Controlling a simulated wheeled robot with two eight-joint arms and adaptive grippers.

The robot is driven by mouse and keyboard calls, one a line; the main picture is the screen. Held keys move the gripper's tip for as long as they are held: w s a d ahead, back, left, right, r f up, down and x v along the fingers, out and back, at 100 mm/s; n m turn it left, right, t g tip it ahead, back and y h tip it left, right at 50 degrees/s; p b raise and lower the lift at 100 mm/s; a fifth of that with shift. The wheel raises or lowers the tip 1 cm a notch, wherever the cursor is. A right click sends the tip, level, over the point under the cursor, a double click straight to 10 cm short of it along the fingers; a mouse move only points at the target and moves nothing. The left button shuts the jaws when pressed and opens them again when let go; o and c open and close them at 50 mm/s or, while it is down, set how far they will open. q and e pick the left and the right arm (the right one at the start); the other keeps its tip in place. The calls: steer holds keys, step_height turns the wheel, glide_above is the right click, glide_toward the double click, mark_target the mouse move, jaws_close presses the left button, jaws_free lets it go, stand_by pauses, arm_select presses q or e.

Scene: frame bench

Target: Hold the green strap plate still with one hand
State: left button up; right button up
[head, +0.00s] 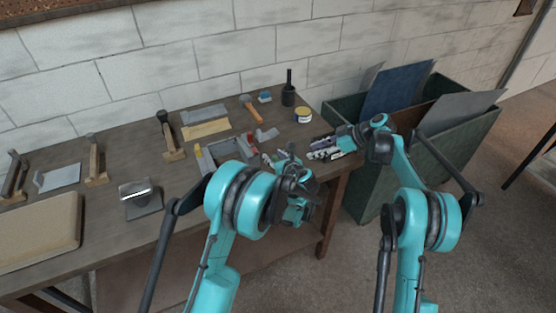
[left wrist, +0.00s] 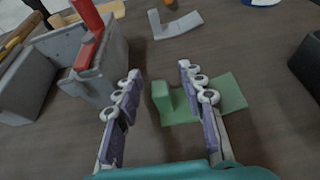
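The green strap plate (left wrist: 235,94) lies flat on the bench in the left wrist view, with an upright green block at its left end. My left gripper (left wrist: 160,71) is open, its two fingers spread over the plate with the block between them. I cannot tell whether a finger touches it. In the head view my left gripper (head: 276,158) is at the bench's right front, and it and the arm hide most of the plate. My right gripper (head: 322,148) is near the bench's right edge, right of the left one. Its finger opening is unclear.
A grey frame with red clamps (head: 226,150) stands just left of my left gripper. A grey angled bracket (head: 266,135) lies behind. A yellow tin (head: 303,115) and black cup (head: 288,95) stand further back. A green bin (head: 352,187) stands right of the bench.

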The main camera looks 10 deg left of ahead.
mark_target(271, 154)
arm_select(q)
steer(key=shift+x, duration=1.75)
jaws_close()
arm_select(e)
steer(key=shift+c, duration=0.2)
